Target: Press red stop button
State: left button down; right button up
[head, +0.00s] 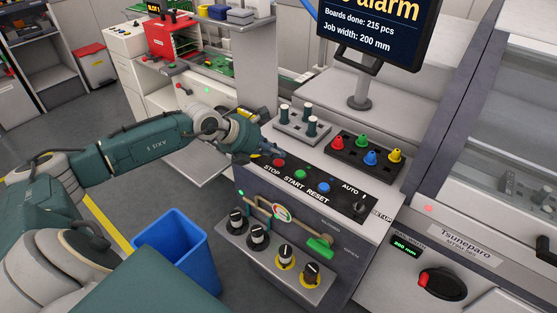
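The red stop button (277,162) sits at the left end of the dark control strip (334,198), above the STOP label. Only part of it shows, beside my fingertips. My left gripper (281,150) reaches in from the left and is right at the button. I cannot tell whether it touches the button, or whether its fingers are open or shut. A green START button (300,174) and a blue RESET button (323,187) are to the right of the red one. My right gripper is not in view.
Behind the strip stand a grey block with pegs (302,127) and a dark tray (365,155) with coloured parts. An AUTO selector knob (360,208) is at the strip's right end. A monitor (375,30) stands behind. A blue bin (177,252) is on the floor below my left arm.

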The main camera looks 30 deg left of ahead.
aim_at(277, 162)
pick_arm(q)
jog(key=shift+r+p, duration=1.4)
jog(key=shift+r, duration=1.15)
jog(key=shift+f, duration=0.1)
